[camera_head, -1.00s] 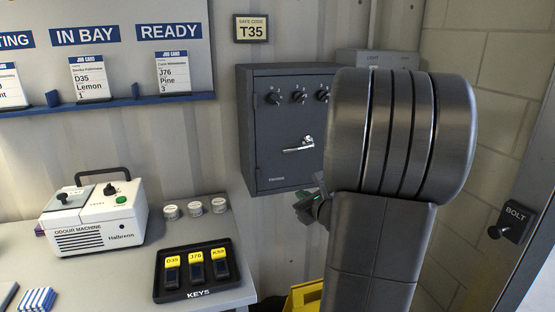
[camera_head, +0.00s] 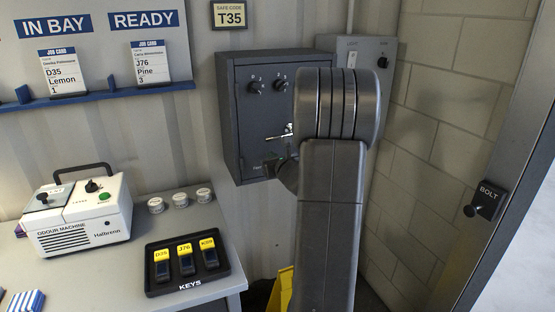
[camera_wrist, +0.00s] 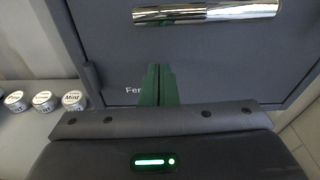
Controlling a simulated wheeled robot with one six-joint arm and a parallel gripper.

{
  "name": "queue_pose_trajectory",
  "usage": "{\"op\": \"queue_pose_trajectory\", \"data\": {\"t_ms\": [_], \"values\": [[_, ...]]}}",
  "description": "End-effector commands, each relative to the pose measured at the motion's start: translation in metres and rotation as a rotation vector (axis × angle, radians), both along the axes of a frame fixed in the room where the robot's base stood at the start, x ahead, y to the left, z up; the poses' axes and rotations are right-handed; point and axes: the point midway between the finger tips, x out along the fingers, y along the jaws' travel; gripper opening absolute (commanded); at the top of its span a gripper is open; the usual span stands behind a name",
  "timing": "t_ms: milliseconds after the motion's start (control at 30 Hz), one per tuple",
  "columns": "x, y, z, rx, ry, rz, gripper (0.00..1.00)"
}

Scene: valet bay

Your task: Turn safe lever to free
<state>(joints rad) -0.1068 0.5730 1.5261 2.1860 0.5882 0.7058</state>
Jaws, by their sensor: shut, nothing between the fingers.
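The dark grey safe (camera_head: 234,128) hangs on the wall, its door shut. Its chrome lever (camera_head: 280,136) is partly hidden behind my arm in the head view. In the wrist view the lever (camera_wrist: 205,13) lies about level across the top of the picture. My gripper (camera_wrist: 157,70) is shut and empty, its green fingers together and pointing at the door. The fingertips show just below the lever's left part, with a gap in the picture. Whether they touch the door I cannot tell. In the head view the gripper is mostly hidden.
Two dials (camera_head: 267,86) show above the lever; my arm covers the door's right side. A sign (camera_head: 229,15) above reads T35. A bench with a key tray (camera_head: 152,292), tins (camera_head: 181,200) and odour machine (camera_head: 82,217) stands left. A light box (camera_head: 366,48) is behind.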

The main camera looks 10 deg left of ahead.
Motion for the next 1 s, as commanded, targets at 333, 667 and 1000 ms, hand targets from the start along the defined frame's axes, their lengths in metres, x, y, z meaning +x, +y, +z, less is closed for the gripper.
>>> {"op": "queue_pose_trajectory", "data": {"t_ms": [333,667,1000], "values": [[-0.008,-0.003,0.037,0.001,-0.005,0.0,0.0],[-0.009,-0.003,0.037,0.001,-0.005,0.0,0.0],[-0.011,-0.002,0.056,0.001,-0.007,0.0,0.0]]}}
